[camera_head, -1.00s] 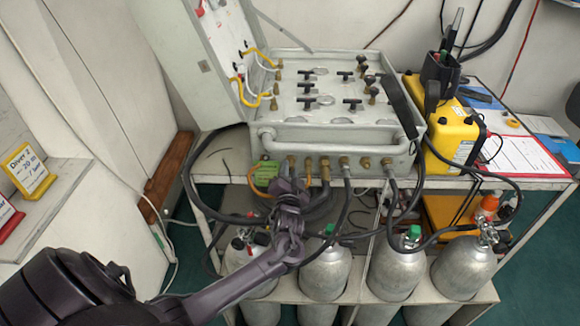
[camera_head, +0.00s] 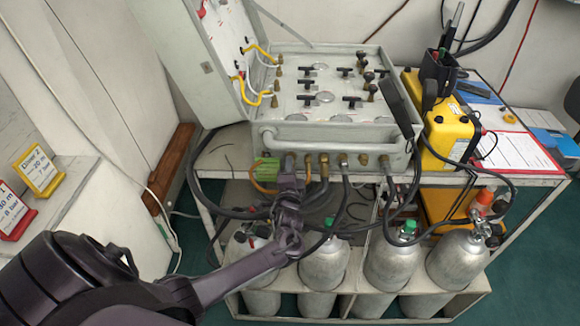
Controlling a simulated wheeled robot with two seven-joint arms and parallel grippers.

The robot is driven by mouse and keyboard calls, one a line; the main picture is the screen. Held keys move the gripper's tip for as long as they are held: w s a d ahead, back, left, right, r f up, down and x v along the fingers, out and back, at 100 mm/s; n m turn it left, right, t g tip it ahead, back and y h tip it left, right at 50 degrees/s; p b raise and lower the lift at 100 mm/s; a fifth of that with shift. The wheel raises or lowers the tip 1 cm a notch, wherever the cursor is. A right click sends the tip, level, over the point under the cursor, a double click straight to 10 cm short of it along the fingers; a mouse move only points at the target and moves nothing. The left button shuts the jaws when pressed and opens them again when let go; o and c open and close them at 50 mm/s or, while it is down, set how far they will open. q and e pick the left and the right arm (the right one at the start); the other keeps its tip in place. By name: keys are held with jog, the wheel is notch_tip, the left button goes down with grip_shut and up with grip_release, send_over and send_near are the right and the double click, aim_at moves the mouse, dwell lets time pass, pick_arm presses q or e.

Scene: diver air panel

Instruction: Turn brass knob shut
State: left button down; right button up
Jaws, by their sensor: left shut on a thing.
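The grey air panel (camera_head: 335,135) sits open on the trolley top, with a row of brass fittings (camera_head: 323,160) along its front face. My left gripper (camera_head: 288,165) reaches up to the left end of this row. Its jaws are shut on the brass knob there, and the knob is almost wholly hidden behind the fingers. How far the knob is turned cannot be seen. My right gripper is not in view.
Hoses hang below the front fittings, close to my left gripper. A green block (camera_head: 265,170) lies just left of it. Several grey cylinders (camera_head: 325,265) stand below. A yellow case (camera_head: 447,135) and a clipboard (camera_head: 515,152) are at the right.

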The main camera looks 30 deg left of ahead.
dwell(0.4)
pick_arm(q)
jog(key=c, duration=1.5)
grip_release()
jog(key=shift+d, duration=0.1)
jog(key=v, duration=0.7)
jog(key=shift+s+d+b, duration=0.2)
jog(key=shift+s+b, duration=0.15)
jog(key=shift+b, duration=0.05)
